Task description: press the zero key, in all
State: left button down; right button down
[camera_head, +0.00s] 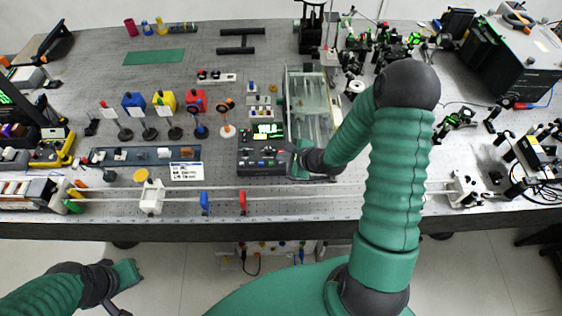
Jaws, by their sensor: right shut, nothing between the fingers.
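A dark instrument (250,168) with a lit green display (268,129) stands at the middle of the bench. Small knobs and keys sit on its front panel, too small to tell which one is the zero key. My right gripper (284,152) is shut and empty, at the right side of this panel. It hides the panel's right edge, and whether it touches a key cannot be told. My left gripper (130,274) is low at the left, off the bench's front edge and far from the instrument; its jaw opening is unclear.
A clear-walled case (308,95) stands right behind my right gripper. A long rail (320,194) with red and blue holders runs along the front edge. Coloured blocks on stands (165,103) are at the left. A dark box (515,55) is at the far right.

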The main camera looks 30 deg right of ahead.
aim_at(283, 164)
jog(key=shift+a+f, duration=0.1)
jog(key=shift+f, duration=0.2)
jog(key=shift+f, duration=0.5)
dwell(0.5)
jog(key=shift+r, duration=0.1)
jog(key=shift+r+p, duration=0.8)
jog(key=shift+p, duration=0.3)
notch_tip(283, 164, up, 5)
jog(key=p, duration=0.5)
jog(key=shift+r+p, duration=0.1)
jog(key=shift+p, duration=0.3)
